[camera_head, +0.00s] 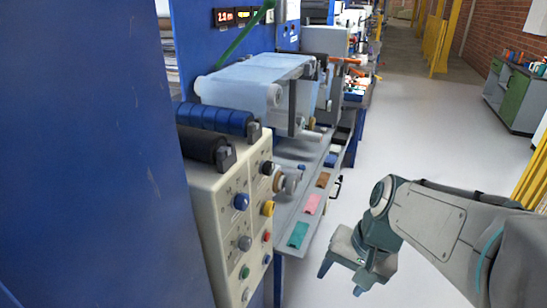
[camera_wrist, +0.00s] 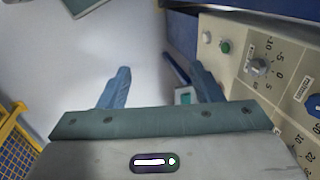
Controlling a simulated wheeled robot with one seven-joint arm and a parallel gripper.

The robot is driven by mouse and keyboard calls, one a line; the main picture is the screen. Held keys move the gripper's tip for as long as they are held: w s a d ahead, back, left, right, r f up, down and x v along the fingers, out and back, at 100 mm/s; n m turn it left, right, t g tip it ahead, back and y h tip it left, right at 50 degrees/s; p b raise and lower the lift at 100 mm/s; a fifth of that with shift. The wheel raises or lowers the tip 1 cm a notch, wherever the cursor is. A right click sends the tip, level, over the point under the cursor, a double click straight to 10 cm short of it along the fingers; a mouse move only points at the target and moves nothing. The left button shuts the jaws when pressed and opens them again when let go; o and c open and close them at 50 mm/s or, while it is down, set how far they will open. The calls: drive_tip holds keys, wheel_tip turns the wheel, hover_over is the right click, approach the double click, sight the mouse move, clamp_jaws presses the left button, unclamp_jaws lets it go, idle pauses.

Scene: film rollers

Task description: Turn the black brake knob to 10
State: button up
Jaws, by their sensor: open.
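The black brake knob (camera_head: 268,168) is on the upper right part of the cream control panel (camera_head: 205,215) in the head view, with a grey roller end or knob beside it. Its pointer and setting are too small to read. My gripper (camera_head: 341,280) points down over the floor, right of the panel and apart from it. Its two fingers are spread with nothing between them, as the wrist view (camera_wrist: 160,72) also shows. The wrist view shows the panel at right with a grey knob (camera_wrist: 258,66) on a numbered scale; the black knob is not seen there.
Near the black knob are a blue knob (camera_head: 241,201), a yellow knob (camera_head: 268,208) and a grey knob (camera_head: 244,243). A grey shelf (camera_head: 287,222) with coloured pads juts out behind the panel. A blue wall fills the left. The aisle floor (camera_head: 400,130) is clear.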

drive_tip(key=w+a+m+g+y, duration=0.1)
drive_tip(key=w+a+m+y, duration=0.4)
drive_tip(key=w, duration=0.3)
drive_tip(key=m+t+y, duration=0.6)
drive_tip(key=m+y, duration=0.3)
drive_tip(key=m, duration=0.2)
approach(273, 169)
drive_tip(key=p+x, duration=0.1)
drive_tip(key=x, duration=0.8)
drive_tip(key=shift+a+r+p, duration=0.1)
drive_tip(key=shift+a+p, duration=0.15)
drive_tip(key=shift+p, duration=0.15)
drive_tip(key=c, duration=1)
